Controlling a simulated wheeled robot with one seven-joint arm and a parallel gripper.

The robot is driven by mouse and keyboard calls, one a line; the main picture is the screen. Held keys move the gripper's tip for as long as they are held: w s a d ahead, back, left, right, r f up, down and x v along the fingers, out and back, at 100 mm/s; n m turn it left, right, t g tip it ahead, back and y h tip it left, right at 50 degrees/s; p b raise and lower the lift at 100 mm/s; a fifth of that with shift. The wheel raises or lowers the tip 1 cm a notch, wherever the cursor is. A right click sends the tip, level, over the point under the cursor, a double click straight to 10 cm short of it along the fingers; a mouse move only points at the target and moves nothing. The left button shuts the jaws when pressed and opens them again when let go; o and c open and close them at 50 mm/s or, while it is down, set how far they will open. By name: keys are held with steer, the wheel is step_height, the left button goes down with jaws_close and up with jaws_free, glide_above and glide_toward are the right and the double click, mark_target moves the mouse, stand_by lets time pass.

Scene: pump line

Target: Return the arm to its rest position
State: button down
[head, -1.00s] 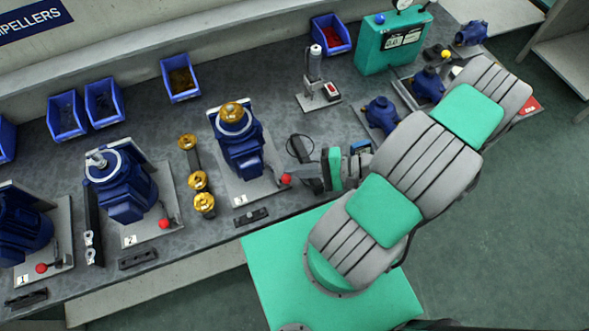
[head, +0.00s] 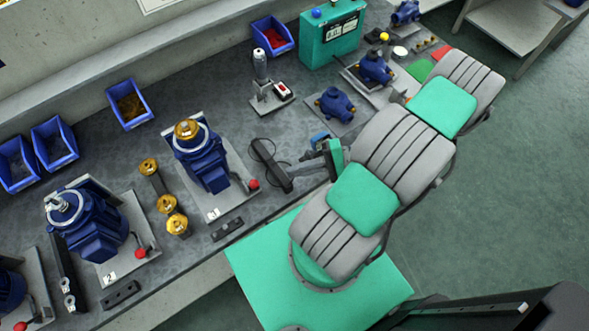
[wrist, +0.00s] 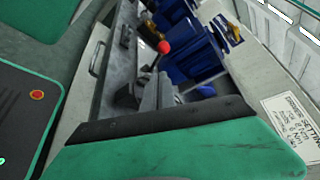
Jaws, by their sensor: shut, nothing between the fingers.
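My arm is folded over the green base at the right of the head view. My gripper (head: 308,158) points left at its end, small and partly hidden by the wrist, above the bench's front part. In the wrist view, my gripper's fingers (wrist: 157,92) are together with nothing held between them. The nearest pump (head: 202,160), blue with a brass impeller (head: 187,129) on top, stands to the left of my gripper, clear of it. A red knob (wrist: 164,47) shows beyond the fingers in the wrist view.
A black cabled tool (head: 271,166) lies on the bench (head: 225,95) close left of my gripper. The floor (head: 500,200) at right is open.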

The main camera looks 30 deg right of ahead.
steer(key=w+a+r+n+h, duration=0.2)
steer(key=r+n+h, duration=0.1)
steer(key=r, duration=0.4)
steer(key=w+a+r+n+g+h, duration=0.1)
steer(key=w+a+r+n+h, duration=0.1)
steer(key=r+h, duration=0.4)
steer(key=w+a+r+n+g+h, duration=0.1)
steer(key=a+r+n+h, duration=0.3)
steer(key=r, duration=0.3)
steer(key=shift+w+r+n+h, duration=0.4)
steer(key=shift+n+h, duration=0.1)
steer(key=shift+h, duration=0.1)
steer(key=shift+d, duration=0.1)
